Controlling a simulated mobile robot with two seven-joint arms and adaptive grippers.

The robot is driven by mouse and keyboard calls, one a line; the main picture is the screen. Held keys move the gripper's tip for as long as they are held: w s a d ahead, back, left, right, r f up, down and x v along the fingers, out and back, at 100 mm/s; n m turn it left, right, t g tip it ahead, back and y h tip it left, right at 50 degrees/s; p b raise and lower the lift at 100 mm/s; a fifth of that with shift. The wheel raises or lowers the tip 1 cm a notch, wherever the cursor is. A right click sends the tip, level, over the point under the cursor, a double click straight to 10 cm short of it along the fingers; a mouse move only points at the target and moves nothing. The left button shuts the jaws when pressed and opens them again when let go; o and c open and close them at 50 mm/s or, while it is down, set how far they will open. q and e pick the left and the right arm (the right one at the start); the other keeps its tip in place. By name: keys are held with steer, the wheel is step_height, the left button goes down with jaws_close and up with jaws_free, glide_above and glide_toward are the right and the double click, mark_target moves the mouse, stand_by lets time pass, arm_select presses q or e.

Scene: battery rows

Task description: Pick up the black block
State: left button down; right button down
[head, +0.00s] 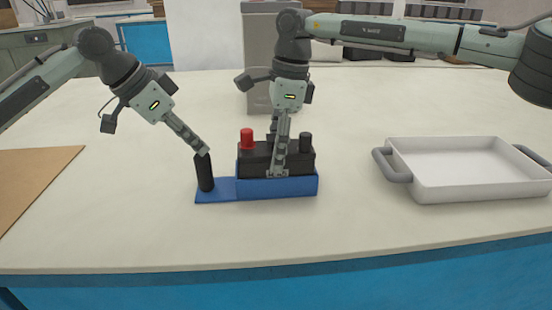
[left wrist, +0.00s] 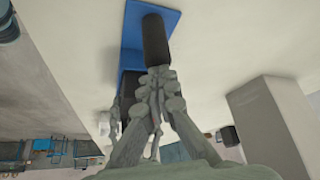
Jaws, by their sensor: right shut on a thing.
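The black block (head: 256,157) sits in the blue holder (head: 300,187), with a red post (head: 246,138) and a dark post (head: 306,142) on top. My right gripper (head: 279,172) reaches down from above and is shut on the block. A black upright cylinder (head: 204,174) stands on the holder's flat blue plate (head: 218,194); it also shows in the left wrist view (left wrist: 155,40). My left gripper (head: 204,153) is at the cylinder's top, and its fingertips (left wrist: 160,74) overlap the cylinder's end. Whether they grip it is unclear.
A white tray (head: 470,190) with grey handles stands on the table at the right. A brown board (head: 35,180) lies at the left edge. A grey box (head: 258,60) stands behind the grippers. The table front is clear.

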arm_select(q)
steer(key=shift+s+f, duration=0.1)
steer(key=shift+f, duration=0.35)
arm_select(e)
step_height(320, 180, up, 10)
steer(key=shift+r, duration=0.15)
arm_select(q)
steer(key=shift+w+r, duration=0.2)
steer(key=shift+r, duration=0.6)
arm_select(e)
steer(key=shift+w, duration=0.15)
arm_select(q)
steer(key=shift+r, duration=2.45)
steer(key=shift+r, duration=0.15)
steer(key=v, duration=1.1)
steer(key=shift+a+r, duration=0.15)
steer(key=shift+r, duration=0.1)
